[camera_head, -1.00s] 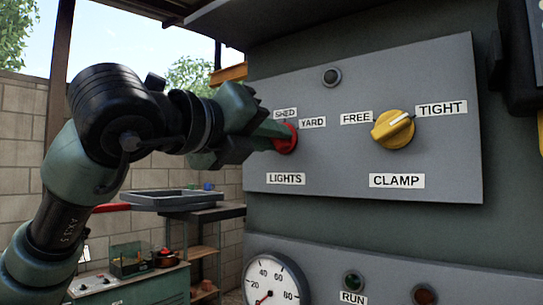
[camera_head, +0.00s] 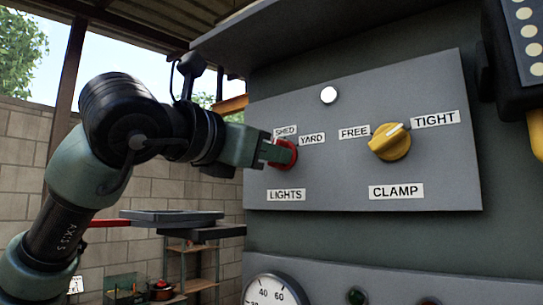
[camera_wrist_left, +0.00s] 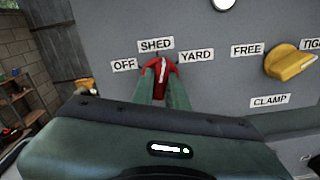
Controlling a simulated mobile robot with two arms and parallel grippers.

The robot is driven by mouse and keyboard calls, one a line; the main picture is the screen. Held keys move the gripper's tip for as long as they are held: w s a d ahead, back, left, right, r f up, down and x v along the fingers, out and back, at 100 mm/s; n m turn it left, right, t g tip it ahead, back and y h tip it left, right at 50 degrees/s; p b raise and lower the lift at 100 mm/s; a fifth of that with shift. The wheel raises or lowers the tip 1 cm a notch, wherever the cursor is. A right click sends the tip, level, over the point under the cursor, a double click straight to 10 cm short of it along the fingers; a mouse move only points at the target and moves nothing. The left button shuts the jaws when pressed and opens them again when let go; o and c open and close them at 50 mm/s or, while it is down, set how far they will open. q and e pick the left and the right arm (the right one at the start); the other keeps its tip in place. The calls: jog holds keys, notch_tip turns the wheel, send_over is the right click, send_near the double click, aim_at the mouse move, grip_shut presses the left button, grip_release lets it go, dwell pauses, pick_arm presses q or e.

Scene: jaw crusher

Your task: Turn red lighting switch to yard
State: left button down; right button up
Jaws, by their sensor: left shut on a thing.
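The red lighting switch (camera_head: 290,154) is a round knob on the grey panel, above the LIGHTS label. My left gripper (camera_head: 272,152) is shut on it from the left. In the left wrist view, the two green fingers (camera_wrist_left: 161,92) sit on either side of the red switch (camera_wrist_left: 161,68). Its white mark points up, close to the SHED label (camera_wrist_left: 155,44) and a little toward the YARD label (camera_wrist_left: 196,56). The OFF label (camera_wrist_left: 124,65) is at the left. The fingers hide part of the knob. My right gripper is in neither view.
A yellow CLAMP knob (camera_head: 391,143) is to the right, its white mark toward TIGHT. A round lamp (camera_head: 328,95) above the switches is lit white. A gauge (camera_head: 272,291) is below the panel. A shelf with a tray (camera_head: 172,217) stands at the back left.

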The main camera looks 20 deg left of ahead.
pick_arm(q)
jog(key=shift+m, duration=4.2)
jog(key=c, duration=1.4)
grip_release()
jog(key=shift+w, duration=0.15)
jog(key=b+v, duration=0.2)
jog(key=v, duration=0.5)
jog(key=shift+s+a+b, duration=0.15)
jog(key=shift+s+b, duration=0.2)
jog(key=shift+b, duration=0.05)
